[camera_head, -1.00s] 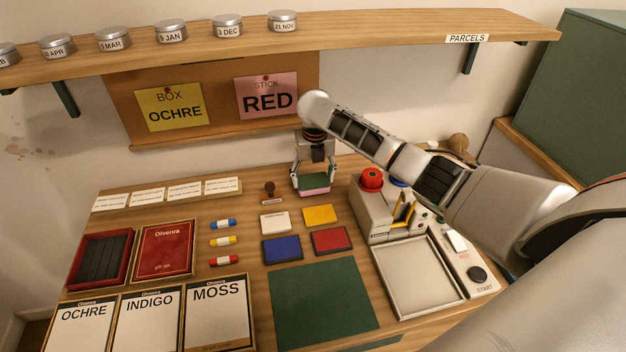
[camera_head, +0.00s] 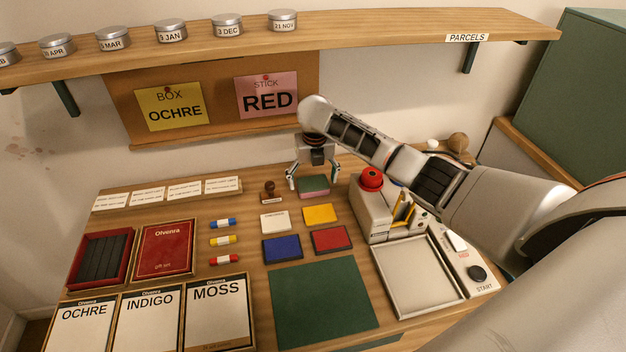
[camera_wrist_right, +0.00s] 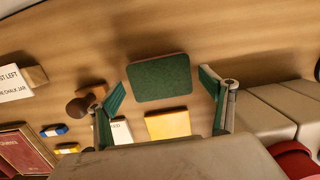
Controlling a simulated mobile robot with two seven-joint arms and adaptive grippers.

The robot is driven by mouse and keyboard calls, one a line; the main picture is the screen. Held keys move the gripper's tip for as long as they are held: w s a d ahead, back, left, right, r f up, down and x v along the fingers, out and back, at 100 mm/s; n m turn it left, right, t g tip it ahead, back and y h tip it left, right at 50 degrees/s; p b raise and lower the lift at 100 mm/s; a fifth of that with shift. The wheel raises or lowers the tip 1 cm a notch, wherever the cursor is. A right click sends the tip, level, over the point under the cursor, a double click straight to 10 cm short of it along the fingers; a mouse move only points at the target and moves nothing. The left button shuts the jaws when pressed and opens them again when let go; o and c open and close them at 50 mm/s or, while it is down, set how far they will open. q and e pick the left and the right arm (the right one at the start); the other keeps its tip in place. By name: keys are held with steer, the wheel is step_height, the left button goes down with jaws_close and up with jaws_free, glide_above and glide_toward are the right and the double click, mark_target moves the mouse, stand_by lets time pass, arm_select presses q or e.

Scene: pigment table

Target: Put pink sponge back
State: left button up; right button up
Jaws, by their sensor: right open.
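The pink sponge (camera_head: 313,192) lies on the table at the back, between the wooden stamp and the grey machine. Its top is dark green and its pink side shows below in the head view. In the right wrist view its green top (camera_wrist_right: 160,78) lies beyond the fingertips. My right gripper (camera_head: 314,182) is open above the sponge, with its fingers spread on either side and apart from it. The open fingers also show in the right wrist view (camera_wrist_right: 163,85). My left gripper is not in view.
A wooden stamp (camera_head: 269,190) stands left of the sponge. The grey machine with a red button (camera_head: 371,180) stands close on its right. White, yellow, blue and red pads lie in front, then a green mat (camera_head: 322,305). The shelf (camera_head: 350,32) overhangs the back.

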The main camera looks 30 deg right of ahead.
mark_target(314, 186)
steer(key=shift+s+a+r, duration=0.1)
steer(key=shift+s+r, duration=0.05)
steer(key=shift+r, duration=1.15)
steer(key=shift+s+d+r, duration=0.1)
steer(key=shift+s+r, duration=0.05)
steer(key=shift+r, duration=1.1)
steer(key=shift+s+a+r, duration=0.1)
steer(key=shift+s+r, duration=0.05)
steer(key=shift+r, duration=1.15)
